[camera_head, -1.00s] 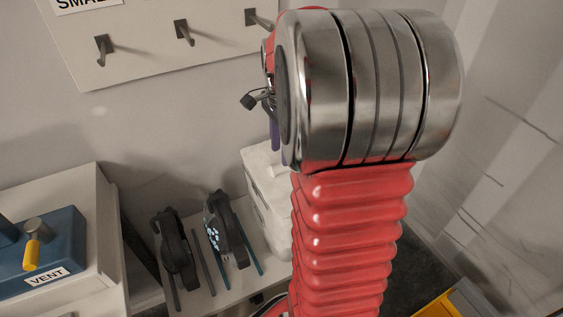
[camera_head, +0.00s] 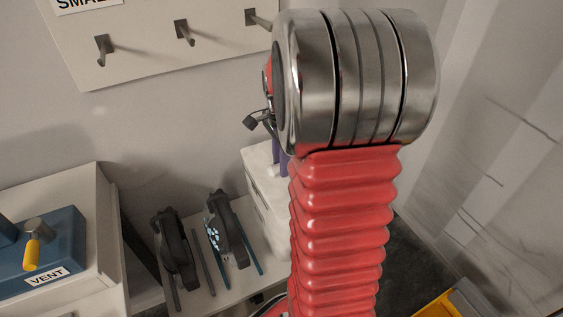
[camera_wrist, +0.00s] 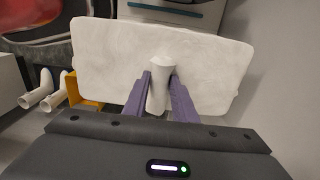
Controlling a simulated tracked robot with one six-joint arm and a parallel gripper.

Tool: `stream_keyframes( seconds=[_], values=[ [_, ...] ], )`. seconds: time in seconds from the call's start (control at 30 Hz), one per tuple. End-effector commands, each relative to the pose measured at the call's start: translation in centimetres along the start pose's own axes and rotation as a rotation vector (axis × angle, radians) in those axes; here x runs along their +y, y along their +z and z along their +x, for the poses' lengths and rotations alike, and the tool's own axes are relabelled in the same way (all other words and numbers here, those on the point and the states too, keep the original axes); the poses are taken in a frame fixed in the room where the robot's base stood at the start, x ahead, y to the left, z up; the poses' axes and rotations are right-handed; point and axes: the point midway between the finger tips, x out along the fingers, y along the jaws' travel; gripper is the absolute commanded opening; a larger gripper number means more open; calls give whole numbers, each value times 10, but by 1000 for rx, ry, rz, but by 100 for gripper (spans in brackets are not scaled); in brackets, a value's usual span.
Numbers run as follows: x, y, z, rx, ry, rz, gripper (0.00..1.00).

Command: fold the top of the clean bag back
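The clean bag appears to be the pale, block-shaped white thing (camera_head: 262,178) behind my arm in the head view. In the wrist view its broad white top (camera_wrist: 215,65) fills the middle, with a short white upright piece (camera_wrist: 160,75) standing from it. My gripper (camera_wrist: 160,88) has two purple fingers, one on each side of this piece. I cannot tell whether they press on it or only stand beside it. In the head view the purple fingers (camera_head: 279,158) point down at the white top, partly hidden by my arm.
A blue box labelled VENT with a yellow handle (camera_head: 32,254) stands at left. Two dark tools (camera_head: 228,228) rest on a shelf left of the bag. A hook board (camera_head: 150,45) is on the wall above. A yellow-edged container (camera_head: 438,305) is at lower right.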

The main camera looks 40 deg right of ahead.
Motion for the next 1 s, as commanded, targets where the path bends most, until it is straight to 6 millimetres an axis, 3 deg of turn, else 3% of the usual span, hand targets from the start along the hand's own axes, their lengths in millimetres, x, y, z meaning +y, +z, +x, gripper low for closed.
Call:
stream_keyframes(
  seconds=[0.33, 1.0],
  values=[
    [0, 0, 0, 0, 0, 0, 0],
    [-11, 7, -1, -22, 1, -12, 0]
  ],
)
